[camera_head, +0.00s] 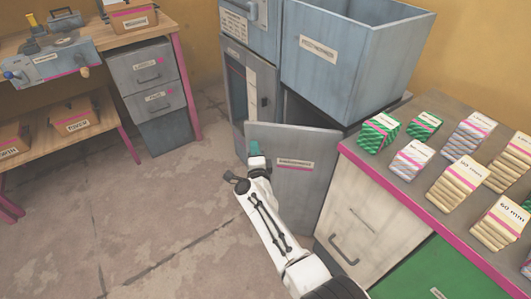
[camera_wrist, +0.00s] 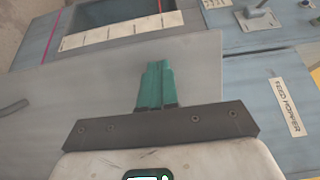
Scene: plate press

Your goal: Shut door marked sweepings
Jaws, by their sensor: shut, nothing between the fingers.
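A grey door (camera_head: 304,187) with a small label too fine to read hangs open at the lower part of the blue-grey machine. It is swung out toward me, and a dark opening shows behind its top edge. My gripper (camera_head: 254,150) has its teal fingers together and empty, at the upper left part of the door face. In the wrist view my gripper (camera_wrist: 158,82) lies over the same grey door (camera_wrist: 80,85), pointing toward its edge. I cannot tell whether the fingertips touch it. My arm hides the door's lower left part.
A large open-topped hopper (camera_head: 350,55) stands above the door. A counter (camera_head: 400,186) with several striped stacks, over a cream drawer front (camera_head: 370,228), is close on the right. A workbench (camera_head: 95,40) and grey drawers (camera_head: 148,78) stand at left. The floor (camera_head: 130,200) between is clear.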

